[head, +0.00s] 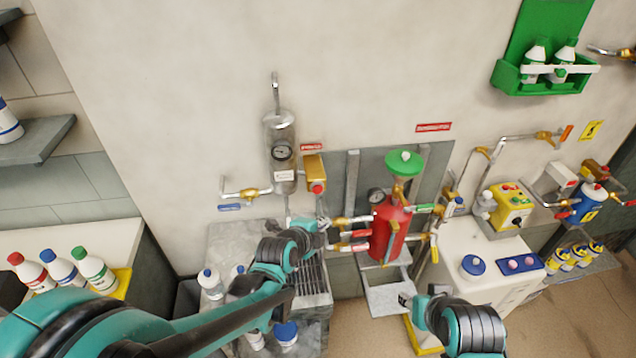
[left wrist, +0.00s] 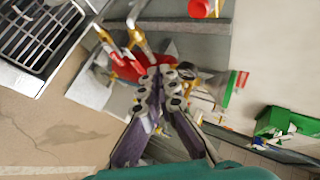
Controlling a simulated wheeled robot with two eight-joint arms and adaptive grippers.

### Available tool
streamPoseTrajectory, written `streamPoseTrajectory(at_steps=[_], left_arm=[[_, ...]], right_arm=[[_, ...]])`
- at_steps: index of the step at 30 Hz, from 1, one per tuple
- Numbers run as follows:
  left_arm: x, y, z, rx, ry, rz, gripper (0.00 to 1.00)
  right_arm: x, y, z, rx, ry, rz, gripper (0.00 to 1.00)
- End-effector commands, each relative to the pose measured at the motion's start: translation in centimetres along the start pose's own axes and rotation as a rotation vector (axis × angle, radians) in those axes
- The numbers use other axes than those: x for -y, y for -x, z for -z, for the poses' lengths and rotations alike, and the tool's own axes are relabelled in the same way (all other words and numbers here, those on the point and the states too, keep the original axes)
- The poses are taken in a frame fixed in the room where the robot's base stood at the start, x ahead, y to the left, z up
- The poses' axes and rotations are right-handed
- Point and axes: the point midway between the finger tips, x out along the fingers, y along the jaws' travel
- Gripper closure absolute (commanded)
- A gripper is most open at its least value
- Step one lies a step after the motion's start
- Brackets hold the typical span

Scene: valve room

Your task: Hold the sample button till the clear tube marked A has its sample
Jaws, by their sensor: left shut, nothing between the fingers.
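A yellow box (head: 314,168) with a red button (head: 317,188) on its underside is on the wall, right of a grey, see-through upright cylinder (head: 280,130) with a gauge and a white label. I cannot read an A on it. My left gripper (head: 323,223) is shut and empty, below the red button and apart from it. In the left wrist view its fingers (left wrist: 162,72) are together, and a red knob (left wrist: 201,8), probably the button, shows at the top edge. My right gripper (head: 404,299) is low at the right; its fingers are too small to judge.
A red tank (head: 388,228) with a green top, pipes and valve handles stands close right of my left gripper. A grated grey sink (head: 313,272) lies below. White bottles (head: 211,283) stand beside my left arm. A white cabinet (head: 480,260) is at the right.

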Motion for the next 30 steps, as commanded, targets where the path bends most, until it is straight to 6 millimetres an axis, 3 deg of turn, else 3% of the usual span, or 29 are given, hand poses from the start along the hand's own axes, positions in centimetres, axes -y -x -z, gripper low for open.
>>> streamPoseTrajectory(at_steps=[17, 30], left_arm=[[0.5, -0.8, 0.1, -0.006, -0.052, 0.010, 1.00], [3.5, -4.7, -2.6, -0.006, -0.050, 0.009, 1.00]], right_arm=[[0.0, 0.2, 0.2, 0.000, 0.000, 0.000, 0.60], [0.0, 0.2, 0.1, 0.000, 0.000, 0.000, 0.60]])
